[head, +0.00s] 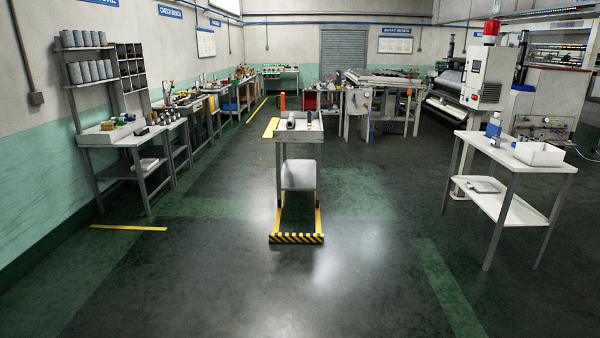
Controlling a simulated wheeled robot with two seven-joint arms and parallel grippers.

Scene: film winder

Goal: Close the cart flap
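A small grey cart stands in the middle of the floor, some way ahead of me. Its top tray (313,135) holds a few small items, and a pale lower shelf (298,176) sits below. A yellow-and-black striped bar (296,239) lies low at its near end, with yellow strips running back from it. A flat yellow piece (270,128) shows beside the left edge of the tray; I cannot tell whether it is the cart's flap or a floor marking. Neither of my grippers is in view.
A white table (545,168) with a blue bottle (494,125) and a white bin (538,154) stands at right. Workbenches (128,136) line the left wall. A large machine (486,78) stands at back right. The floor between me and the cart is clear.

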